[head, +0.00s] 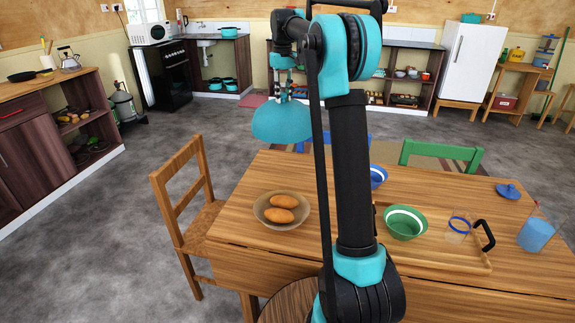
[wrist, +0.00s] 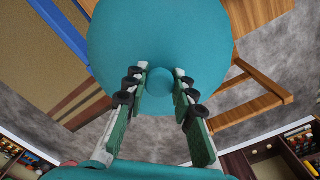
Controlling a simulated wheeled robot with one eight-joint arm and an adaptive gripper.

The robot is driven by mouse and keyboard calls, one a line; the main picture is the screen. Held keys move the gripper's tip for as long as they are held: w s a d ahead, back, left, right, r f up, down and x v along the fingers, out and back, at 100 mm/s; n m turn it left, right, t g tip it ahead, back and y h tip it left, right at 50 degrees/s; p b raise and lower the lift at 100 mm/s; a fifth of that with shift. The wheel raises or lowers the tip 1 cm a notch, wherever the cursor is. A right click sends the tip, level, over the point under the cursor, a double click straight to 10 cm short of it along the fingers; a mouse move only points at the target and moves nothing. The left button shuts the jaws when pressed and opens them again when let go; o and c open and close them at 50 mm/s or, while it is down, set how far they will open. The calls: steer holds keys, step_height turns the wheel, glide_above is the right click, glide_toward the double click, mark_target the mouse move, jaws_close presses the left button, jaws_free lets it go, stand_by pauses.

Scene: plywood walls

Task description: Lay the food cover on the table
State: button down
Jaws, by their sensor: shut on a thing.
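The food cover is a teal dome (head: 283,122) with a round knob on top. My gripper (head: 285,92) is shut on the knob and holds the cover in the air, dome up; in the head view it appears just past the far left corner of the wooden table (head: 235,228). In the wrist view the cover (wrist: 160,35) fills the upper middle, and the fingers of my gripper (wrist: 160,82) stand on both sides of the knob. My arm hides part of the table's middle.
A wooden chair (head: 185,200) stands at the left. The table's left end has bare wood.

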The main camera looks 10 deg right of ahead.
mark_target(284, 113)
step_height(284, 113, down, 20)
stand_by(0.6)
steer(key=c, duration=1.3)
jaws_free()
steer(key=shift+o, duration=0.2)
steer(key=shift+r, duration=0.1)
step_height(284, 113, up, 12)
steer(key=shift+r, duration=0.1)
steer(key=s+d+f+m+t, duration=0.1)
steer(key=s+f, duration=0.5)
steer(key=s, duration=0.8)
steer(key=s+d+f+m+t, duration=0.1)
steer(key=s+f, duration=0.5)
steer(key=s, duration=0.8)
steer(key=s+d+f+m+t, duration=0.2)
steer(key=s+f, duration=0.4)
steer(key=s, duration=0.8)
steer(key=shift+f, duration=0.4)
